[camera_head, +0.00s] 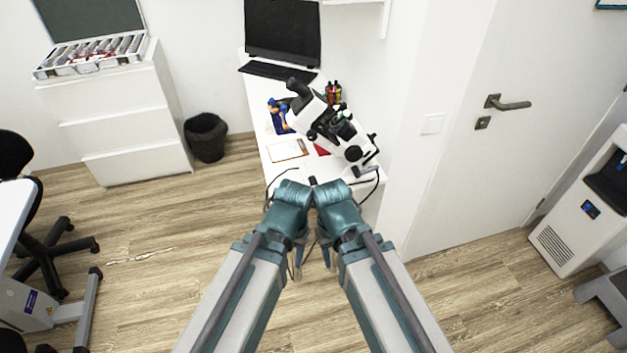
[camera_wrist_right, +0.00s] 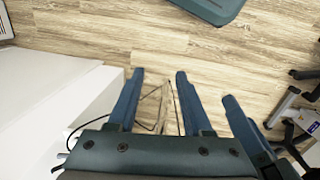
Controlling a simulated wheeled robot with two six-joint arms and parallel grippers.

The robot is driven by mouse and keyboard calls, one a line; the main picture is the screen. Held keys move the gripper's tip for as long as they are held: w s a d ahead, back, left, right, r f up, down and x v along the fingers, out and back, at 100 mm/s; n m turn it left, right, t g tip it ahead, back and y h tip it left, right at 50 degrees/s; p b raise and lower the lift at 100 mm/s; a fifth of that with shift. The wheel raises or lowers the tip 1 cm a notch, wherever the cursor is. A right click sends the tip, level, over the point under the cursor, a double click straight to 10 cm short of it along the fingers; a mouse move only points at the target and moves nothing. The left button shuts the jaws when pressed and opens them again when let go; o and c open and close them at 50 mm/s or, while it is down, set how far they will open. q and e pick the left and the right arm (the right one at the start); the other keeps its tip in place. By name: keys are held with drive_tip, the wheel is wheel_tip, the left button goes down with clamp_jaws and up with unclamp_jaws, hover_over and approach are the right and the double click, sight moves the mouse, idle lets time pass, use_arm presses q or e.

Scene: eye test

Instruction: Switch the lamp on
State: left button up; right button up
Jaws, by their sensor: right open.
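No lamp is recognisable in either view. A white switch plate (camera_head: 432,123) is on the white wall left of the door; whether it is on or off is too small to tell. My right gripper (camera_head: 327,257) hangs low over the floor in front of the desk, far from the plate. In the right wrist view its two blue fingers (camera_wrist_right: 159,76) are apart with nothing between them but floor and thin cables behind. My left gripper (camera_head: 295,268) hangs close beside it, mostly hidden by the arm, and its jaws cannot be made out.
A door (camera_head: 520,140) and a water dispenser (camera_head: 585,205) stand at right. A drawer cabinet (camera_head: 125,120), bin (camera_head: 206,138) and chair (camera_head: 45,240) are at left. Open floor lies between.

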drive_tip(key=shift+c, duration=0.2)
drive_tip(key=shift+f, duration=0.1)
drive_tip(key=shift+c, duration=1.1)
drive_tip(key=w+f+b, duration=0.1)
drive_tip(key=w+a+f+t+b, duration=0.1)
drive_tip(key=shift+w+a+f+y+b, duration=0.15)
drive_tip(key=shift+f+y+b, duration=0.15)
drive_tip(key=shift+y+b, duration=0.1)
drive_tip(key=c, duration=0.5)
drive_tip(key=w+a+f+b, duration=0.1)
drive_tip(key=w+f+t+y+b, duration=0.1)
drive_tip(key=w+b, duration=0.1)
drive_tip(key=w+a+f+n+t+b, duration=0.1)
drive_tip(key=shift+w+a+f+y, duration=0.25)
drive_tip(key=shift+w+a+y, duration=0.1)
drive_tip(key=shift+w+y, duration=0.05)
clamp_jaws()
drive_tip(key=w+a+f+t+y+b, duration=0.2)
drive_tip(key=w+a+t+y+b, duration=0.15)
drive_tip(key=w+b, duration=0.4)
drive_tip(key=w+d+r+m+t+b, duration=0.1)
drive_tip(key=w+d+r+t+b, duration=0.1)
drive_tip(key=w+t+b, duration=0.3)
drive_tip(key=w+d+r+t+b, duration=0.1)
drive_tip(key=w+r+t+b, duration=0.1)
drive_tip(key=w+t+b, duration=0.2)
drive_tip(key=shift+w+d+m+t+b, duration=0.4)
drive_tip(key=shift+w+t, duration=0.15)
drive_tip(key=shift+w, duration=0.3)
